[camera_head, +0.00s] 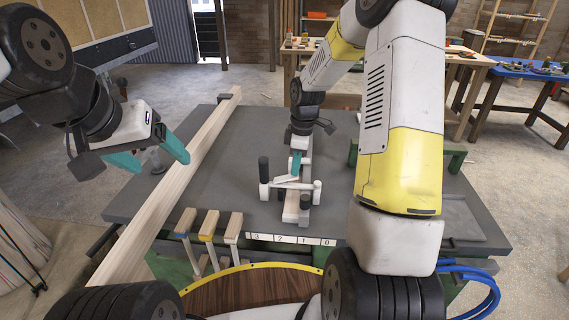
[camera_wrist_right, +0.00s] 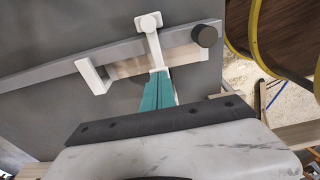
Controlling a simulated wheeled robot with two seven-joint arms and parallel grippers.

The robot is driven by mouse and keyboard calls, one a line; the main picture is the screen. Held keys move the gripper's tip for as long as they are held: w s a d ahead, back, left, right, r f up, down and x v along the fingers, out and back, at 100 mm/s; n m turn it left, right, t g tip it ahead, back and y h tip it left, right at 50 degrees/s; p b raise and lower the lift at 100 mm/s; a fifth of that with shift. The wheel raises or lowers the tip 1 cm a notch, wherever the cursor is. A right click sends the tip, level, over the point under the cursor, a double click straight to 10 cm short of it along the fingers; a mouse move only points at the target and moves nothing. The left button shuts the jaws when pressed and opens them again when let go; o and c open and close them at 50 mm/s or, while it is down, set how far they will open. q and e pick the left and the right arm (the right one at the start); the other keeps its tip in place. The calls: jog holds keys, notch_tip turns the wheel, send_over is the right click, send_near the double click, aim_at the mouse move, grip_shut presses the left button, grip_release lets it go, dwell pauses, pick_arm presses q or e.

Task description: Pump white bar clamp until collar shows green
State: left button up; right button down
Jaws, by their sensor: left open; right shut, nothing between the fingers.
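The white bar clamp (camera_head: 278,186) sits on the grey bench top around a light wooden strip (camera_head: 291,208). It has a dark upright handle (camera_head: 263,167) at its left. In the right wrist view the clamp's white arm (camera_wrist_right: 155,45) crosses the wood, with a dark round knob (camera_wrist_right: 206,36) beside it. My right gripper (camera_head: 295,175) is shut and empty, its teal fingers (camera_wrist_right: 157,82) close against the clamp's white lever; contact is unclear. No green collar can be made out. My left gripper (camera_head: 161,164) is open and empty, above the long timber.
A long timber (camera_head: 170,190) lies across the left of the grey bench (camera_head: 230,150). Several wooden-ended bars (camera_head: 208,225) stand at the front edge beside a numbered strip (camera_head: 290,239). A curved yellow-rimmed wooden surface (camera_head: 250,288) is nearest me. A blue table (camera_head: 520,70) stands back right.

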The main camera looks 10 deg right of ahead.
jog(key=shift+f, duration=1.3)
jog(key=shift+s+d+r, duration=0.15)
jog(key=shift+d+r, duration=0.05)
jog(key=shift+d, duration=0.3)
jog(key=shift+s+d+r, duration=0.15)
jog(key=shift+d, duration=0.35)
jog(key=shift+s+d+r, duration=0.15)
jog(key=shift+d+r, duration=0.05)
jog(key=shift+d, duration=0.3)
notch_tip(320, 180, up, 8)
jog(key=shift+d, duration=0.3)
jog(key=shift+f, duration=0.1)
